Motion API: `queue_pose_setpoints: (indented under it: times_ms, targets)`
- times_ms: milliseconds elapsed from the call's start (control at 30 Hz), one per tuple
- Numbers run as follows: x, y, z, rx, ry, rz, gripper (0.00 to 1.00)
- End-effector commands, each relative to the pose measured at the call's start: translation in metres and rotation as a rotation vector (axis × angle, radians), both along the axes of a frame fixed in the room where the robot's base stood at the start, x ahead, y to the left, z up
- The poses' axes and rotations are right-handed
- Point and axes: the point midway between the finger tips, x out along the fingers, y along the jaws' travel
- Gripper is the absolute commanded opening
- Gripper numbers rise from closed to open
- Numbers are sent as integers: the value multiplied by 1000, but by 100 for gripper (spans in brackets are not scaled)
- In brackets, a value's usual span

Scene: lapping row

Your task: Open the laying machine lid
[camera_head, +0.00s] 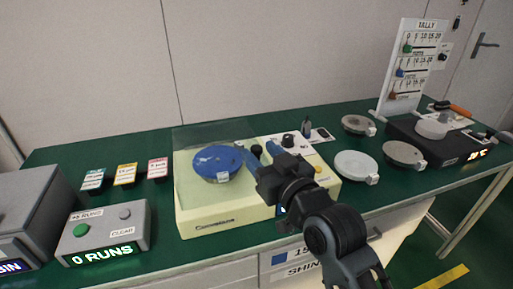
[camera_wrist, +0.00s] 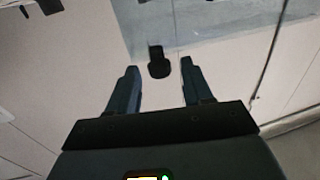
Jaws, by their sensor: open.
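The machine (camera_head: 215,215) is a cream box with a blue disc (camera_head: 207,170) on its left part, in the middle of the bench. A clear lid (camera_head: 205,135) shows around and behind the disc; I cannot tell its exact angle. My gripper (camera_head: 264,150) is open at the right side of the disc, above the machine. In the wrist view, a dark handle (camera_wrist: 158,62) on a clear panel (camera_wrist: 205,25) lies between and just beyond my fingertips (camera_wrist: 158,80), apart from both. My gripper hides part of the machine's middle and front in the head view.
A grey box with a green button (camera_head: 100,232) stands at the left front. Round plates (camera_head: 356,166) and a black scale (camera_head: 435,140) are at right. A tally board (camera_head: 412,65) stands at the back right.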

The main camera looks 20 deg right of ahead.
Motion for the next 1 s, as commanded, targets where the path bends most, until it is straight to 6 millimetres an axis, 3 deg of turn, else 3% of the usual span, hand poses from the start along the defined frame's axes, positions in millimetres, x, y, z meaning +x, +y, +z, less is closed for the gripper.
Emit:
queue_pose_setpoints:
  times_ms: [200, 533, 1000]
  targets:
    - [22, 5, 0, -1, -1, 0, 50]
    - [25, 5, 0, -1, -1, 0, 50]
    - [25, 5, 0, -1, -1, 0, 6]
